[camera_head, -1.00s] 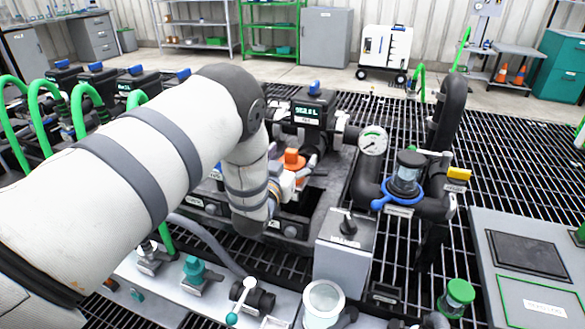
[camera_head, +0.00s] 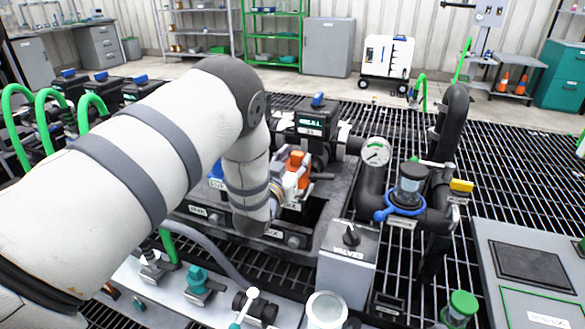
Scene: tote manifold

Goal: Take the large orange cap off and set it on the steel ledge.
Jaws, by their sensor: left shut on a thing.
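The large orange cap (camera_head: 297,161) is in the middle of the head view, at my left gripper, below the black block with the display. It looks tilted. My left gripper (camera_head: 294,179) is shut on it. My thick white arm and wrist hide much of the gripper and what lies under the cap, so I cannot tell whether the cap is clear of its seat. The steel ledge (camera_head: 160,299) appears to be the light metal strip with valves along the near edge. My right gripper is not in view.
A pressure gauge (camera_head: 375,152) and black pipework with a clear sight glass (camera_head: 409,185) stand right of the cap. A grey box with a black knob (camera_head: 350,238) stands in front. A teal valve (camera_head: 201,282) and white-handled valve (camera_head: 249,303) occupy parts of the ledge.

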